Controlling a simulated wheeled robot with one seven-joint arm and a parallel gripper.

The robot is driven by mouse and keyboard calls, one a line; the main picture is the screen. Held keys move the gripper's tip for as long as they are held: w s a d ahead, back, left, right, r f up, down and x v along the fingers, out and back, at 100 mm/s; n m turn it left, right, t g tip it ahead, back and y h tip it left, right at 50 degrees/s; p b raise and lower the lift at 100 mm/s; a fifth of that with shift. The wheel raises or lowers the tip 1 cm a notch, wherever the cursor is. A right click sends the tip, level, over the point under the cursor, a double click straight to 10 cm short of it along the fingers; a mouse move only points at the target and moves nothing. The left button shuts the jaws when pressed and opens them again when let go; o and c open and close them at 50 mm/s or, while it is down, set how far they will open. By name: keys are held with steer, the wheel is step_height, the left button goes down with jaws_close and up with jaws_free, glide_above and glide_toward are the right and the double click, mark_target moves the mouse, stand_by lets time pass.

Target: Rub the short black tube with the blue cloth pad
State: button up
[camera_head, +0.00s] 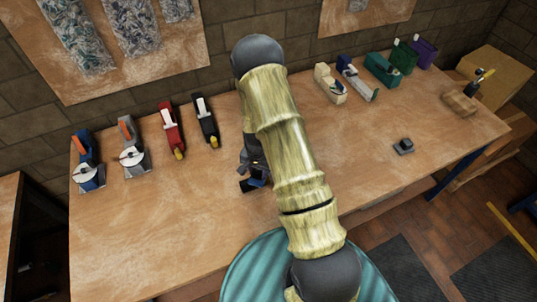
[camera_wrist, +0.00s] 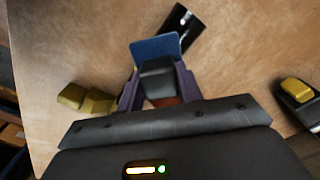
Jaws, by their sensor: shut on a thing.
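My gripper (camera_wrist: 158,88) is shut on the black grip block of the blue cloth pad (camera_wrist: 155,47), between its two dark fingers. The short black tube (camera_wrist: 183,28) lies on the table just beyond the pad in the wrist view, with a bright glint on it. The pad overlaps the tube's near end in that view. I cannot tell whether they touch. In the head view my arm hides most of the gripper and I cannot make out the tube; a bit of blue (camera_head: 262,181) shows beside the arm.
The wooden table (camera_head: 340,150) carries red (camera_head: 171,128) and black (camera_head: 206,120) dispensers left of my arm, and several more dispensers at the back right. A small dark block (camera_head: 403,146) sits right of the arm. Yellow blocks (camera_wrist: 97,103) lie left of my gripper. The table's front left is clear.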

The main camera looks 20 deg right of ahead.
steer(key=d, duration=0.3)
steer(key=shift+d, duration=0.15)
step_height(320, 180, up, 2)
steer(key=shift+w+d+r+p, duration=0.15)
steer(key=shift+r+p, duration=0.1)
steer(key=shift+p, duration=0.25)
steer(key=shift+r+p, duration=0.5)
steer(key=shift+r, duration=0.15)
steer(key=shift+r+p, duration=1.35)
steer(key=shift+r, duration=0.8)
steer(key=shift+f+b, duration=0.15)
steer(key=shift+b, duration=0.15)
